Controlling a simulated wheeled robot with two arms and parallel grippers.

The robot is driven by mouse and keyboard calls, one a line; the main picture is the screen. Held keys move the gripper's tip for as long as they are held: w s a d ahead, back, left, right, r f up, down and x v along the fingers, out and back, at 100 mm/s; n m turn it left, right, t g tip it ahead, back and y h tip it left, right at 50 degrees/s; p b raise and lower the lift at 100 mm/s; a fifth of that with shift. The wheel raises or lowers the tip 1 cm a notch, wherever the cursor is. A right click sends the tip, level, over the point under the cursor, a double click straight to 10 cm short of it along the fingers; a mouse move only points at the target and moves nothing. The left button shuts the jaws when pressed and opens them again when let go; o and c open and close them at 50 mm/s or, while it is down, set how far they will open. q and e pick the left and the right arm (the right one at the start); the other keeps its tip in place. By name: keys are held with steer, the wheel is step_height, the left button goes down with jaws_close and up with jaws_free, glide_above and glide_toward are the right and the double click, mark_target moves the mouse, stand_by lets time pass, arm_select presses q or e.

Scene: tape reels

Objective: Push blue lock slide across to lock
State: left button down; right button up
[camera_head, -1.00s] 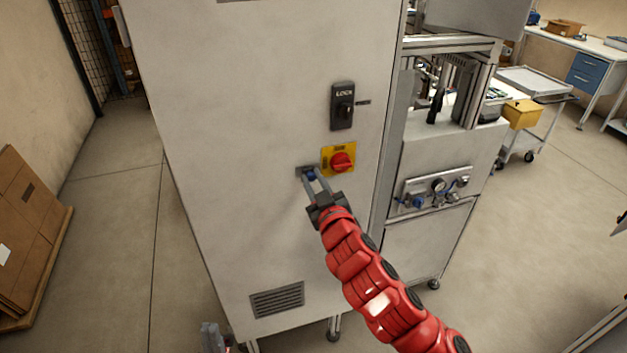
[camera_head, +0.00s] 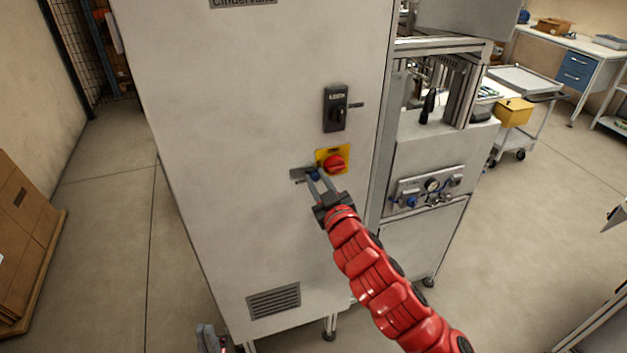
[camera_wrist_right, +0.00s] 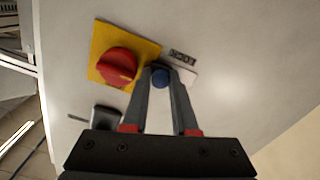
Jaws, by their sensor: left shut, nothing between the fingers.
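The blue lock slide (camera_head: 314,175) is a small round blue knob on a grey metal plate (camera_head: 298,174) on the cabinet front, just below and left of the red rotary switch. My right gripper (camera_head: 315,172) has its fingertips on both sides of the knob. In the right wrist view the knob (camera_wrist_right: 160,77) fills the narrow gap between the fingertips (camera_wrist_right: 160,72). The plate lies beyond it, with a small dark label (camera_wrist_right: 183,57). My left gripper (camera_head: 208,338) shows only partly at the bottom edge, low beside the cabinet, away from the slide.
The red switch (camera_head: 334,164) on its yellow plate is close beside my right fingers. A black LOCK handle (camera_head: 336,108) sits above it. A vent (camera_head: 273,300) is low on the cabinet (camera_head: 235,150). A machine with a gauge (camera_head: 432,185) stands at right.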

steer(key=o, duration=0.4)
steer(key=shift+d, duration=0.15)
steer(key=shift+o, duration=0.2)
